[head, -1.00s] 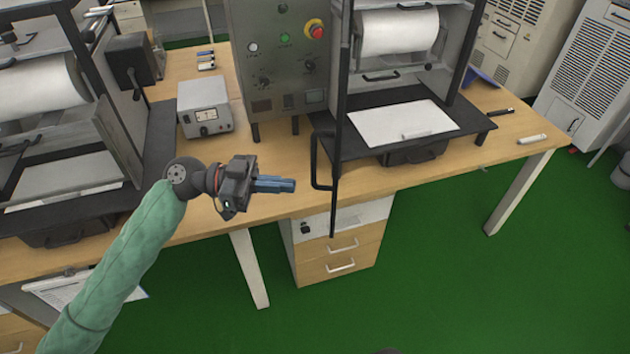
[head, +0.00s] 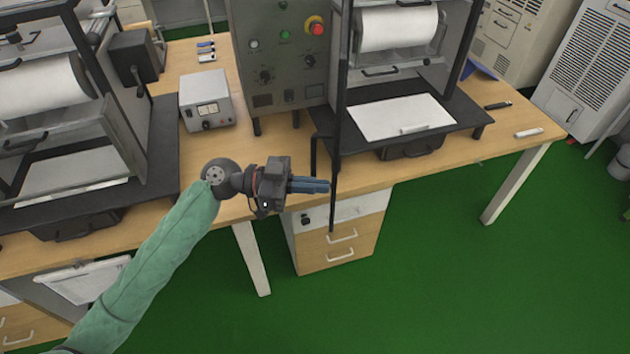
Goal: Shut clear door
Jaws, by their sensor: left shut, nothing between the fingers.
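The clear door (head: 337,110) of the right-hand test machine stands open, swung out toward me and seen nearly edge-on as a thin dark frame. Its black bar handle (head: 314,152) is on the left side of the frame, and its lower part is hidden behind my gripper. My left gripper (head: 328,186) is shut and empty, with its blue fingers pointing right. The fingertips overlap the lower part of the door frame in the picture; I cannot tell if they touch it. My right gripper is not in view.
The machine's black base (head: 465,115) holds a white sheet (head: 375,118). A control panel (head: 278,55) with a red button stands left of the door. A grey meter box (head: 206,98) sits on the wooden bench (head: 250,205). Green floor in front is clear.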

